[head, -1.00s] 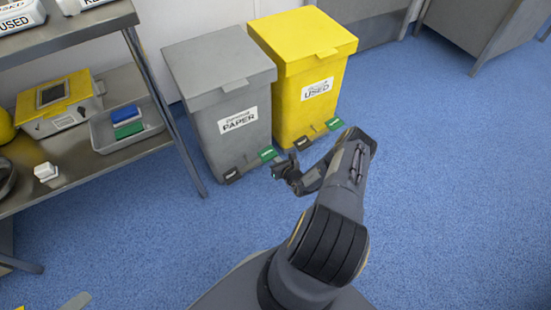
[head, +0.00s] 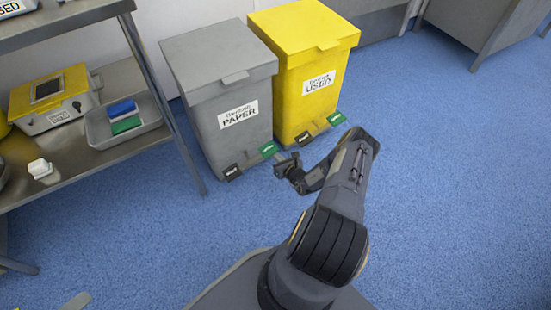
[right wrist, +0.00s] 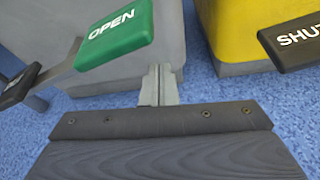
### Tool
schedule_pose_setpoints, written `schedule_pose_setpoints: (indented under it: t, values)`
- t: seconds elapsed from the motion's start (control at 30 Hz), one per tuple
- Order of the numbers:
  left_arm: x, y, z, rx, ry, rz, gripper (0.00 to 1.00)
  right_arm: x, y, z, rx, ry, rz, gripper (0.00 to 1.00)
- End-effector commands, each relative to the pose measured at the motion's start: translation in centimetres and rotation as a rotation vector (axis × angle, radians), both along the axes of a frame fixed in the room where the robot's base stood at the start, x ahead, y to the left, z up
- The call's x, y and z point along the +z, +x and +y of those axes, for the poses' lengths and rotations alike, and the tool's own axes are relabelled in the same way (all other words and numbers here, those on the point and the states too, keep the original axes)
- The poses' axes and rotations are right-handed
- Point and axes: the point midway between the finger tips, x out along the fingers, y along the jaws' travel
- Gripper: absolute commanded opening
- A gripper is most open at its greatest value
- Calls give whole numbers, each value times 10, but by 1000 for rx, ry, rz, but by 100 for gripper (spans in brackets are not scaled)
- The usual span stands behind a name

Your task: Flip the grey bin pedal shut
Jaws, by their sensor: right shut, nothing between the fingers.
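The grey bin (head: 195,125) stands on the blue floor with its lid lying closed. Its front pedal has a black end (head: 232,172) at left and a green end (head: 268,149) at right. In the right wrist view the green end (right wrist: 115,36) reads OPEN, and the black end (right wrist: 20,86) is at the left edge. My right gripper (head: 281,166) is shut and empty, just right of the green end and in front of the bins. Its fingers show in the right wrist view (right wrist: 159,84), apart from the green end. My left gripper is not in view.
A yellow bin (head: 300,95) stands right beside the grey one, with its own green pedal end (head: 336,118) and black end (right wrist: 295,38). A metal shelf unit (head: 165,100) stands at left. The floor to the right is clear.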

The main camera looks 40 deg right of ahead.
Motion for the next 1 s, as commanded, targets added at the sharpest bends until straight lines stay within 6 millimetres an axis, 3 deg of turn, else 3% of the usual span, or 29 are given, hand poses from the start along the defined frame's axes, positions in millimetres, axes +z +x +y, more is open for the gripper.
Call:
schedule_pose_setpoints:
  t: [0.03,0.07,0.1,0.2,0.6,1.0]
  values:
    - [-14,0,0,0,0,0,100,-14,-2,-3,1,-1,2,0]
    - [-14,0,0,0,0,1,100,-15,-4,-4,1,-1,4,0]
    - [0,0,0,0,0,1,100,-2,-12,-1,0,2,6,0]
    - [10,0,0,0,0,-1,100,4,-27,5,-1,4,6,0]
    - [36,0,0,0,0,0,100,21,-86,24,-1,2,8,0]
    - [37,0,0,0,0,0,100,22,-94,27,1,2,8,0]
